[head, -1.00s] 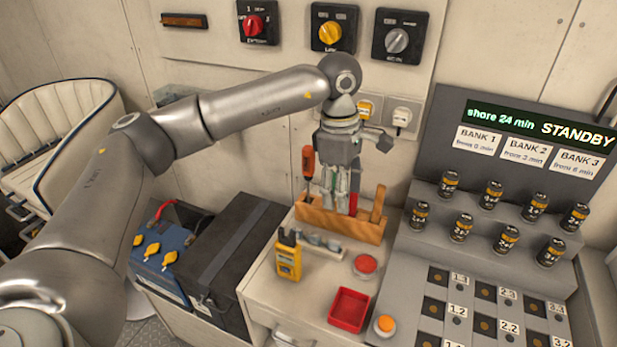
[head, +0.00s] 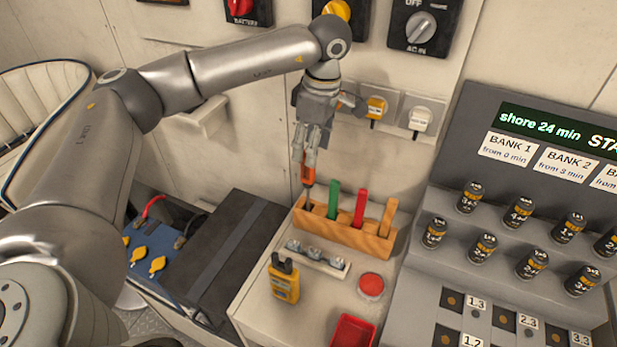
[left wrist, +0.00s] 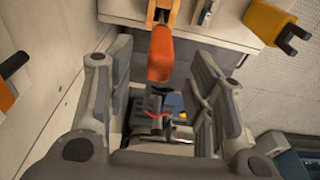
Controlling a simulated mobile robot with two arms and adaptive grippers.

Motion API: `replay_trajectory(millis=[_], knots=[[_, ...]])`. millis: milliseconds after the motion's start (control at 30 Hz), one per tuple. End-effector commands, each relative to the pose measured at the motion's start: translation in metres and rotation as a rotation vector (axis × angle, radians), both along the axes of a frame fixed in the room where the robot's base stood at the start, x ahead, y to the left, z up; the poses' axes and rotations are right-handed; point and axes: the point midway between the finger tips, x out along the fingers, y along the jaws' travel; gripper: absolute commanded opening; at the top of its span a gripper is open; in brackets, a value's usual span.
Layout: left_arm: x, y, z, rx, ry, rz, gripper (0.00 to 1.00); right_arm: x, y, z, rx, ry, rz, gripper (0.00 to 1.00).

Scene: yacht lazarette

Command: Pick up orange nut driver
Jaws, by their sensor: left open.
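The orange nut driver (head: 309,174) stands upright in the left end of the wooden tool rack (head: 342,236), its dark shaft going down into the rack. My left gripper (head: 306,160) is open above the rack's left end, with its fingers at the orange handle and partly covering its top. In the left wrist view, the orange handle (left wrist: 160,55) reaches between the spread fingers, with a gap on each side. Whether a finger touches it is hard to tell. My right gripper is not in view.
The rack also holds a green-handled tool (head: 334,202), a red-handled tool (head: 359,207) and a wooden-handled tool (head: 388,216). A yellow meter (head: 285,281), a red button (head: 371,285) and a red tray (head: 352,332) are in front. Wall plugs (head: 418,119) are close behind.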

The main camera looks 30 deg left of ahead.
Motion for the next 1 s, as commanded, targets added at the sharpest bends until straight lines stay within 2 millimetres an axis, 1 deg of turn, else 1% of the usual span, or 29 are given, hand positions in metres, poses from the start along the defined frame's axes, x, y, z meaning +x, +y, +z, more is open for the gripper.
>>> replay_trajectory(millis=[33, 100, 233, 367, 467, 500, 600, 700, 867, 900, 1000], knots=[[0.0, 0.001, -0.005, 0.0, 0.002, 0.0, 0.49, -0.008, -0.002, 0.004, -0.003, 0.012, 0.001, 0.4], [0.0, 0.002, -0.013, 0.001, 0.002, 0.0, 0.49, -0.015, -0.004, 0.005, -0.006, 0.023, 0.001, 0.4], [0.0, 0.004, -0.021, 0.0, 0.0, 0.0, 0.49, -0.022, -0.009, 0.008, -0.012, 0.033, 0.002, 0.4], [0.0, 0.008, -0.033, 0.001, 0.003, 0.0, 0.49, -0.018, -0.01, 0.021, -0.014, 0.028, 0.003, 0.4], [0.001, 0.012, -0.046, 0.001, 0.003, 0.0, 0.49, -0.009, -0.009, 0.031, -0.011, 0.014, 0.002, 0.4], [0.001, 0.012, -0.054, 0.0, 0.003, 0.0, 0.49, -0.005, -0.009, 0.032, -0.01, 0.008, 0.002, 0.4], [0.001, 0.013, -0.065, 0.0, 0.0, 0.001, 0.49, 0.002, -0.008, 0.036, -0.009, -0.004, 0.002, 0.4], [0.001, 0.014, -0.071, 0.0, 0.0, 0.0, 0.49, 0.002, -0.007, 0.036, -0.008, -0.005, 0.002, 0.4], [0.001, 0.014, -0.071, -0.001, -0.001, 0.0, 0.49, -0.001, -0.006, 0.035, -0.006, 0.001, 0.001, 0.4], [0.001, 0.014, -0.071, -0.001, -0.001, 0.0, 0.48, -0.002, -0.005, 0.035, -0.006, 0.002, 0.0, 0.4], [0.001, 0.014, -0.071, -0.001, -0.001, 0.0, 0.35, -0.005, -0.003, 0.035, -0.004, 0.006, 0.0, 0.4]])
